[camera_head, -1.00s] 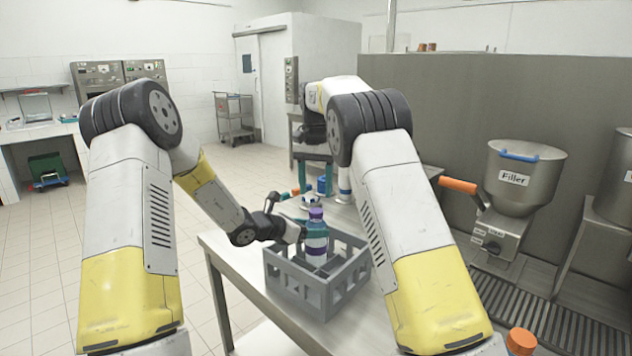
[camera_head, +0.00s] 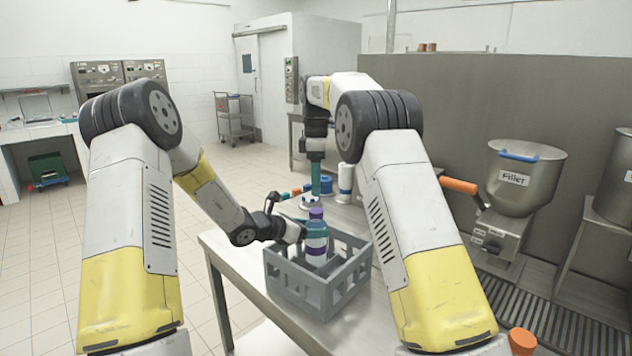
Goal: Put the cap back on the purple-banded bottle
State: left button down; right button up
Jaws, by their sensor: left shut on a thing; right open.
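The purple-banded bottle (camera_head: 316,246) stands upright in a grey crate (camera_head: 300,285) on the table. A purple top shows on it; I cannot tell whether this is its neck or a cap. My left gripper (camera_head: 306,231) reaches in from the left and is shut on the bottle's upper part, its fingers partly hiding it. My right gripper (camera_head: 316,180) is open and points down, with teal fingers, over the table behind the crate. Small blue (camera_head: 326,185) and purple (camera_head: 307,188) items lie close to its fingertips. I cannot tell which is a loose cap.
A white bottle with a blue band (camera_head: 346,180) stands behind the crate, to the right of my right gripper. A steel filler (camera_head: 515,190) with an orange handle stands at the right. The table (camera_head: 240,262) is bare left of the crate.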

aim_at(316, 210)
dwell(0.4)
jog(key=shift+f, duration=4)
jog(key=shift+c, duration=0.5)
grip_shut()
